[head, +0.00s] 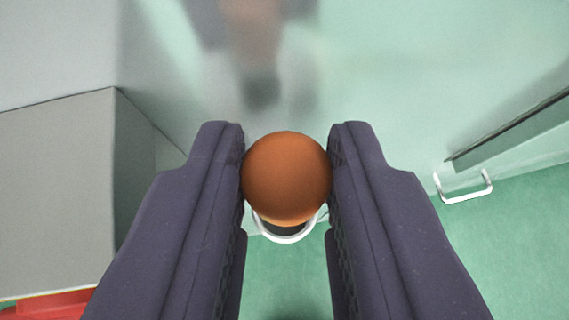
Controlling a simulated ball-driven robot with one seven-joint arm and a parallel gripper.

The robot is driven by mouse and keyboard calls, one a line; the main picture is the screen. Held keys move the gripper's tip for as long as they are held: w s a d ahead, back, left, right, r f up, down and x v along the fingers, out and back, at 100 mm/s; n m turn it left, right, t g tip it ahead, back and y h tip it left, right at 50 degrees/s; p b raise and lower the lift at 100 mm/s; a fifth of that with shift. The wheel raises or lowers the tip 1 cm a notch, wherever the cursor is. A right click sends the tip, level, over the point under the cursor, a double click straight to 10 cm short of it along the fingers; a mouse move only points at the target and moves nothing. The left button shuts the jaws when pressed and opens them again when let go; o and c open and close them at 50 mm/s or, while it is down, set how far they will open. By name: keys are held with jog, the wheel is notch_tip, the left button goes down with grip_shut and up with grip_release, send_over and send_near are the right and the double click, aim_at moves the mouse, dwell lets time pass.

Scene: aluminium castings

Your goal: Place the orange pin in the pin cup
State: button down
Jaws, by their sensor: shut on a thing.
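The orange pin (286,178) shows as a rounded orange-brown end, seen end-on in the middle of the head view. My gripper (287,172) is shut on it, with one dark finger touching each side. Below and behind the pin is a round white-rimmed thing with a dark inside, which looks like the pin cup (285,238). The pin covers most of it, so only the near part of its rim shows. I cannot tell how far the pin is from the cup or whether its lower end is inside.
A grey box-like block (55,190) stands at the left, with a red thing (50,305) at the lower left corner. A white handle (464,190) is at the right, under a grey edge. A glossy pale surface at the top shows a blurred reflection. Green floor lies below.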

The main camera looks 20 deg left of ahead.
notch_tip(320, 180, down, 2)
jog(key=shift+f, duration=0.1)
jog(key=shift+r, duration=0.2)
jog(key=shift+f, duration=0.1)
jog(key=c, duration=1.2)
grip_release()
jog(key=shift+b, duration=0.3)
